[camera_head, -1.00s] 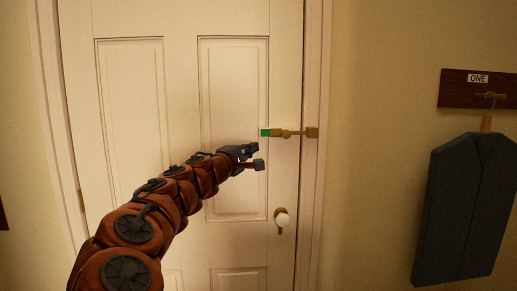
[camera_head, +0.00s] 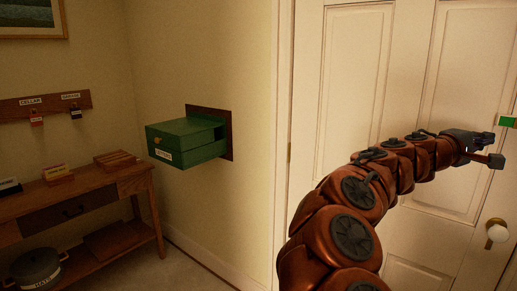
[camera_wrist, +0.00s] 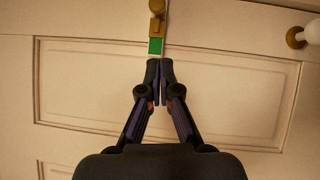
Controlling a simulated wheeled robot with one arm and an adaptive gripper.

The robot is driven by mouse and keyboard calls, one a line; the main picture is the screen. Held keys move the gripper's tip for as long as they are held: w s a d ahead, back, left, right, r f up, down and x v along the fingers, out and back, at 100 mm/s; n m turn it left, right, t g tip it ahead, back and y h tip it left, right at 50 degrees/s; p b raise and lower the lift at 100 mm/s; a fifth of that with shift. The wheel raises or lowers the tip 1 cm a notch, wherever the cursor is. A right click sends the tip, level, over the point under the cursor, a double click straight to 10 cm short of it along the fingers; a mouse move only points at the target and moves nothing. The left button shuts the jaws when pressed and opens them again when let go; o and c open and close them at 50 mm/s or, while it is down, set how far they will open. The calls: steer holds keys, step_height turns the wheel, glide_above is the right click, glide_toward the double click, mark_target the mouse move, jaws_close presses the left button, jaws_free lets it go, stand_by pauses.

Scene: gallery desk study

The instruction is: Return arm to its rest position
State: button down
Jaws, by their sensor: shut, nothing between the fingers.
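My arm stretches out at the right of the head view, in front of a white panelled door (camera_head: 400,75). My gripper (camera_head: 498,148) is at its end, near the door latch. In the wrist view my gripper (camera_wrist: 160,72) has its two fingertips together with nothing between them. A brass latch (camera_wrist: 157,22) with a green patch (camera_wrist: 156,46) is just past the fingertips. The green patch also shows at the right edge of the head view (camera_head: 508,122). I cannot tell whether the fingertips touch it.
A white door knob (camera_head: 497,232) is below the gripper. A green drawer box (camera_head: 187,141) juts from the wall left of the door. A wooden side table (camera_head: 85,205) stands at the left, with a dark pot (camera_head: 37,268) low down. A key rack (camera_head: 45,103) hangs above.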

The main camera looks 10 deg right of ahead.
steer(key=s+a+f+m+g+y+p, duration=0.25)
steer(key=s+a+f+m+y, duration=0.45)
steer(key=s+a+f, duration=0.6)
steer(key=s+a+f+n+y+p, duration=0.1)
steer(key=s+a+f+y, duration=0.3)
steer(key=a, duration=0.5)
steer(key=s+a+f+n+g+y+p, duration=0.1)
steer(key=s+a+f+y, duration=0.3)
steer(key=a, duration=0.6)
steer(key=s+a+f+n+y+p, duration=0.1)
steer(key=s+a+f+y, duration=0.3)
steer(key=a, duration=0.6)
step_height(320, 180, down, 3)
steer(key=shift+s+f+n+g, duration=0.1)
steer(key=shift+s+n+g, duration=0.25)
steer(key=shift+s+n, duration=0.5)
steer(key=shift+s, duration=0.1)
